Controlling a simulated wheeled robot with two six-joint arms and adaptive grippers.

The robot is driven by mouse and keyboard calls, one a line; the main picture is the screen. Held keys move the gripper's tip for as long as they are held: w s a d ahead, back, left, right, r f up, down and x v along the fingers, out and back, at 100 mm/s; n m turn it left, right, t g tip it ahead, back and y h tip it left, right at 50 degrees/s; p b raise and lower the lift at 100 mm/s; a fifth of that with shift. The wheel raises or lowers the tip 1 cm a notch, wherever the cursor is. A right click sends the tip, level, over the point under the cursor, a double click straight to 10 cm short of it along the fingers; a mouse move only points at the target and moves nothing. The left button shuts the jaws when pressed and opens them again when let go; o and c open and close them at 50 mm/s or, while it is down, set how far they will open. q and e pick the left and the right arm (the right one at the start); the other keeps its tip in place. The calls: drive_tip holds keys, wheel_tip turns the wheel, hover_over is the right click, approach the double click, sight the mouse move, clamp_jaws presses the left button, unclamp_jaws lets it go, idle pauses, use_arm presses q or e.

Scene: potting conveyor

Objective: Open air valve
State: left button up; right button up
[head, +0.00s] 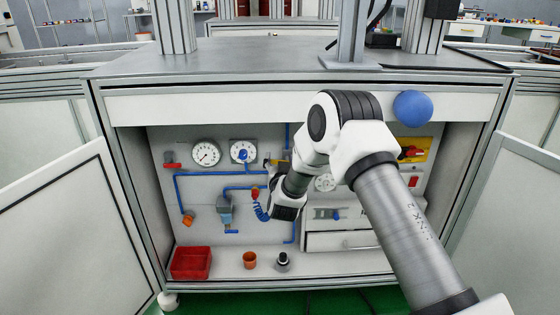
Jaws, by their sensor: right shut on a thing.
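My right arm reaches from the lower right into the open cabinet, and its gripper (273,174) is at the back panel, in the middle of the blue piping. The gripper is shut at a small valve fitting with a yellowish part (279,161) on the pipe. My wrist hides most of the fingers and the fitting, so the handle's angle cannot be read. A blue pipe (220,174) runs along the panel to this spot. Two round gauges, one at the left (206,153) and one nearer the gripper (243,152), sit above the pipe. My left gripper is not in view.
A red bin (191,262), an orange pot (249,260) and a small dark-and-silver item (283,261) stand on the cabinet floor. A yellow switch plate (415,150) is at the right. Open doors flank the cabinet.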

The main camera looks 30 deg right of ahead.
sight(290, 150)
drive_tip(key=m, duration=0.3)
drive_tip(key=r+m, duration=0.1)
drive_tip(key=shift+s+d+p, duration=0.1)
drive_tip(key=shift+d+p, duration=0.15)
drive_tip(key=shift+p, duration=0.1)
drive_tip(key=m, duration=0.4)
drive_tip(key=shift+s+d+r, duration=0.1)
drive_tip(key=shift+s+d, duration=0.1)
drive_tip(key=shift+d, duration=0.1)
drive_tip(key=m, duration=0.1)
drive_tip(key=m+b, duration=0.1)
drive_tip(key=m, duration=0.1)
drive_tip(key=shift+s+d+m, duration=0.2)
drive_tip(key=shift+d+m, duration=0.1)
drive_tip(key=m, duration=0.1)
drive_tip(key=m+b, duration=0.1)
drive_tip(key=m, duration=0.1)
drive_tip(key=d+m+b, duration=0.1)
drive_tip(key=shift+s+m, duration=0.25)
drive_tip(key=shift+m, duration=0.15)
drive_tip(key=shift+r, duration=0.1)
drive_tip(key=o, duration=1.2)
drive_tip(key=shift+c, duration=0.2)
